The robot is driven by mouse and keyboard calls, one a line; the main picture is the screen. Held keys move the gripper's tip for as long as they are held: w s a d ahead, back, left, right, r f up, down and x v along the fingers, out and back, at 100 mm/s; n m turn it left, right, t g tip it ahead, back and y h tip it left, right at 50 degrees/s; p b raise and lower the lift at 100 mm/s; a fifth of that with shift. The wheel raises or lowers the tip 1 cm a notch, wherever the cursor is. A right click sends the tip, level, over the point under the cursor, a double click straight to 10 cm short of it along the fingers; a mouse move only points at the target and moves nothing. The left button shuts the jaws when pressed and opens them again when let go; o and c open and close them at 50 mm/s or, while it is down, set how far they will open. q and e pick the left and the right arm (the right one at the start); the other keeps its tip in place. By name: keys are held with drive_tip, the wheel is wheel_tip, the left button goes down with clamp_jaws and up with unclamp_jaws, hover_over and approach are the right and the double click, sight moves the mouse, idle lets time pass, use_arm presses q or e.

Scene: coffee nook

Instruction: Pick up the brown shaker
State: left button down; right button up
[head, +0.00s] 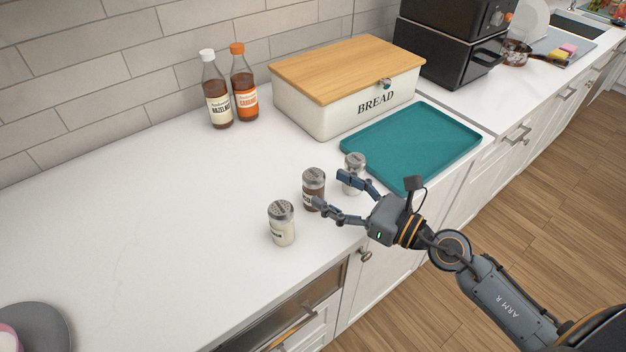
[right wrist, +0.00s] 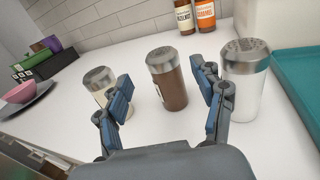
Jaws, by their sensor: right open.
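The brown shaker (head: 313,186) has a metal cap and stands upright on the white counter, between two pale shakers. In the right wrist view the brown shaker (right wrist: 167,80) stands upright ahead of and between the fingers. My right gripper (head: 334,194) is open and empty, its fingers pointing at the brown shaker; the wrist view shows the fingers (right wrist: 164,92) spread on either side of it. A cream shaker (head: 281,223) stands nearer, to its left. A white shaker (head: 354,172) stands to its right, partly hidden behind a finger. My left gripper is not in view.
A teal tray (head: 412,142) lies right of the shakers, before the bread box (head: 345,95). Two syrup bottles (head: 217,95) (head: 244,85) stand at the wall. A grey plate (head: 37,325) is at the lower left. The counter's left middle is clear.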

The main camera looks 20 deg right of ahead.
sight(323, 182)
drive_tip(key=shift+w+a+r, duration=0.1)
drive_tip(key=shift+w+a, duration=0.15)
drive_tip(key=shift+w, duration=0.1)
drive_tip(key=p+x, duration=0.2)
drive_tip(key=x, duration=0.2)
drive_tip(key=shift+w+r, duration=0.15)
drive_tip(key=shift+w, duration=0.15)
drive_tip(key=shift+w+a, duration=0.2)
drive_tip(key=shift+w, duration=0.05)
drive_tip(key=shift+s, duration=0.1)
drive_tip(key=shift+c, duration=0.4)
drive_tip(key=c, duration=1.2)
drive_tip(key=shift+c, duration=0.2)
drive_tip(key=shift+p, duration=0.3)
